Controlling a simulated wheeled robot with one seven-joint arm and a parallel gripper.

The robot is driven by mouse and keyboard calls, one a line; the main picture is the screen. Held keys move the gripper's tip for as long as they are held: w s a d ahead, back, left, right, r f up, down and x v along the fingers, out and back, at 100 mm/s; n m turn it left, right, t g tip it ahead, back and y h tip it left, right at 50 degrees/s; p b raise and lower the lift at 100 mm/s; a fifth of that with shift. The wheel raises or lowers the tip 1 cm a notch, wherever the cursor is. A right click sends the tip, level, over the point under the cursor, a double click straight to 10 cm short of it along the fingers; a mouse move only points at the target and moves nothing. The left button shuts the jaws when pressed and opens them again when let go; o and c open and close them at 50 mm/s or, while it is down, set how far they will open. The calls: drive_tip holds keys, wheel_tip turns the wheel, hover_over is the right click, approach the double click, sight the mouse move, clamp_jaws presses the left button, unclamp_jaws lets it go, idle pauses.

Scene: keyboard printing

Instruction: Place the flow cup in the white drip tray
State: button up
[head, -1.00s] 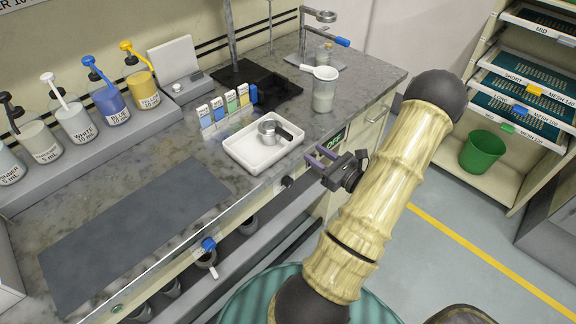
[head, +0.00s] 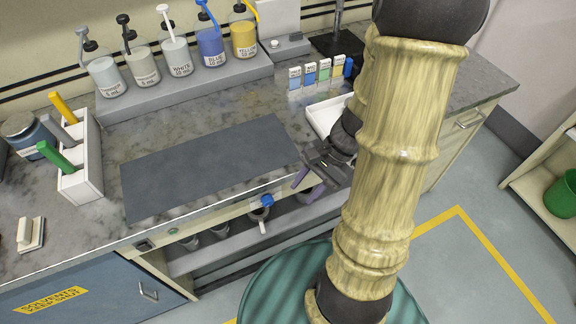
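The white drip tray (head: 323,113) is on the counter to the right of the dark grey mat, and only its left part shows past my arm. The flow cup is not visible now; my arm covers the rest of the tray, where a metal cup with a black handle sat a second ago. My gripper (head: 298,193) is in front of the counter's edge, just right of the mat's front corner and nearer than the tray. Its two purple fingers are apart with nothing seen between them.
The dark grey mat (head: 205,165) is bare. Paint bottles stand on a grey ledge (head: 185,88) behind it, and small colour cards (head: 317,75) stand behind the tray. A white holder (head: 80,165) is at left. Below the counter, an open shelf holds dark cups, one with a blue clip (head: 262,203).

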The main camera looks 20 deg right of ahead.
drive_tip(key=w+a+r+n+t+h, duration=0.3)
drive_tip(key=r+n+h, duration=0.2)
drive_tip(key=n, duration=0.7)
drive_tip(key=shift+a+r+h, duration=0.2)
drive_tip(key=shift+h, duration=0.7)
drive_tip(key=shift+w, duration=0.1)
